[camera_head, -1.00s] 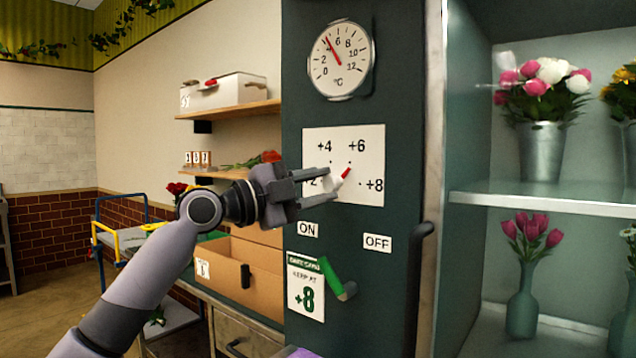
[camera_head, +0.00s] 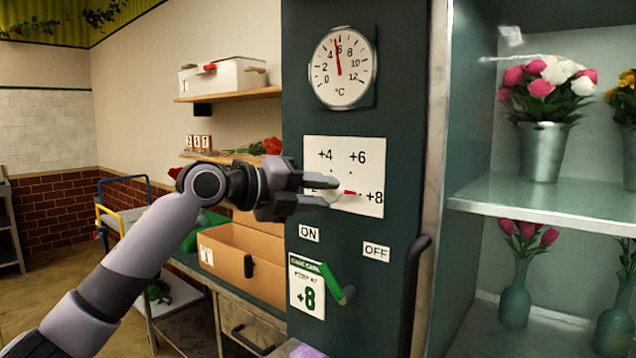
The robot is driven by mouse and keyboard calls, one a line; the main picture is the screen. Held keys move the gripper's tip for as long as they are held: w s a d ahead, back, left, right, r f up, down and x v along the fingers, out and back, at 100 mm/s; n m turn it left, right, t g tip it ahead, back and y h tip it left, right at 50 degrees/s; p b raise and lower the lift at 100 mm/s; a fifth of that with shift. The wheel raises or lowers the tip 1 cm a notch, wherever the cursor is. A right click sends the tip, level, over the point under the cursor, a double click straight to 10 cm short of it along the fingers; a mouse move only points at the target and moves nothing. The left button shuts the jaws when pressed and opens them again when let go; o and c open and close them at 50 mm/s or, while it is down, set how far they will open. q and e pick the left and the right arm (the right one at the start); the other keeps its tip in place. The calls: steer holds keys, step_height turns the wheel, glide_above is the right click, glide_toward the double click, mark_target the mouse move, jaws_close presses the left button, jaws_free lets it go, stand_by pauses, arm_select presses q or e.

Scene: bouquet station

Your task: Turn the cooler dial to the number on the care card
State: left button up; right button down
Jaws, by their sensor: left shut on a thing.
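The white cooler dial (camera_head: 337,193) sits on a white plate (camera_head: 345,150) marked +4, +6 and +8, with a fourth mark mostly hidden by my gripper. Its red pointer (camera_head: 350,193) points right, toward the +8 mark and close to it. My left gripper (camera_head: 320,191) comes in from the left, shut on the dial, its fingers covering part of it. The care card (camera_head: 306,288) hangs below and reads +8. My right gripper is not in view.
A round thermometer (camera_head: 341,68) above the plate has its needle near 6. A green lever (camera_head: 336,284) sits beside the card, below the ON label (camera_head: 309,233) and OFF label (camera_head: 376,252). A dark door handle (camera_head: 416,290) stands to the right.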

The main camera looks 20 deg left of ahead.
arm_select(q)
steer(key=shift+m, duration=0.4)
steer(key=o, duration=1)
steer(key=shift+o, duration=0.2)
steer(key=b+v, duration=0.1)
steer(key=v, duration=0.6)
